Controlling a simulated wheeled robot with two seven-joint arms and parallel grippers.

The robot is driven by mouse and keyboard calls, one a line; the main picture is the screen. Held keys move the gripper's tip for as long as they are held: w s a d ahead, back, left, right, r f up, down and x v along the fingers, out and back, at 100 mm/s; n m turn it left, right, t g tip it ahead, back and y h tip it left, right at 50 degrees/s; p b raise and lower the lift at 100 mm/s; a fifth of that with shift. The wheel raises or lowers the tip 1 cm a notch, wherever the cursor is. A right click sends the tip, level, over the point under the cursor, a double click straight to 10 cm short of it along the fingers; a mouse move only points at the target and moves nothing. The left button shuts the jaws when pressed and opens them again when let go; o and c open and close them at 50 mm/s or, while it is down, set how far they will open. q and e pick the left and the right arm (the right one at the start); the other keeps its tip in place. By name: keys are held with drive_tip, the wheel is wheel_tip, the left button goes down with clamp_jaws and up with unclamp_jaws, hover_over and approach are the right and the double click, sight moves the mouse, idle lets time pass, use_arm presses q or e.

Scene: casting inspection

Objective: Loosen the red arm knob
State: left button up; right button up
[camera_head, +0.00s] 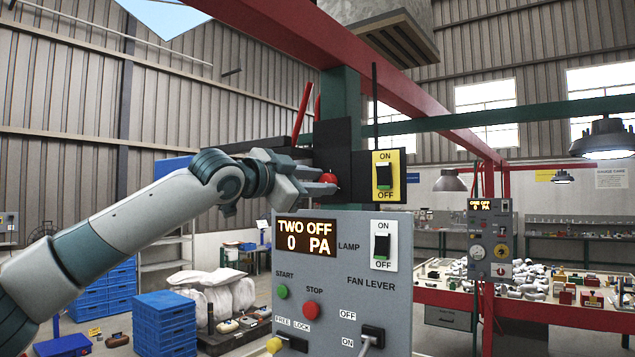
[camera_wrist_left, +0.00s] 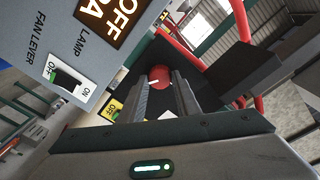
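The red arm knob (camera_head: 329,180) sits on a dark plate on the green post, left of the yellow ON/OFF switch. In the left wrist view the knob (camera_wrist_left: 160,77) shows between the tips of my fingers, with a small white mark on it. My left gripper (camera_head: 320,181) reaches in from the left with its fingers apart, one above and one below the knob. The knob about fills the gap between the fingertips (camera_wrist_left: 162,88). I cannot tell whether they press on it. The fingers hide part of the knob. My right gripper is not in view.
The grey control box (camera_head: 345,285) stands just below the gripper, with a lit display (camera_head: 307,236), a lamp switch (camera_head: 382,246) and a fan lever (camera_head: 372,336). The yellow switch plate (camera_head: 386,176) is close on the right. Blue crates (camera_head: 165,325) stand at lower left.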

use_arm(q)
drive_tip(key=shift+f+n, duration=0.1)
drive_tip(key=shift+n, duration=0.2)
drive_tip(key=shift+n+t+y+b, duration=0.25)
drive_tip(key=shift+n+b, duration=1.55)
drive_tip(key=shift+n, duration=2.4)
drive_tip(key=shift+n+t+y+b, duration=0.1)
drive_tip(key=shift+n+t+b, duration=0.35)
drive_tip(key=shift+n+b, duration=2.55)
drive_tip(key=n+p, duration=0.2)
drive_tip(key=shift+n, duration=0.3)
drive_tip(key=o, duration=1)
drive_tip(key=shift+o, duration=0.2)
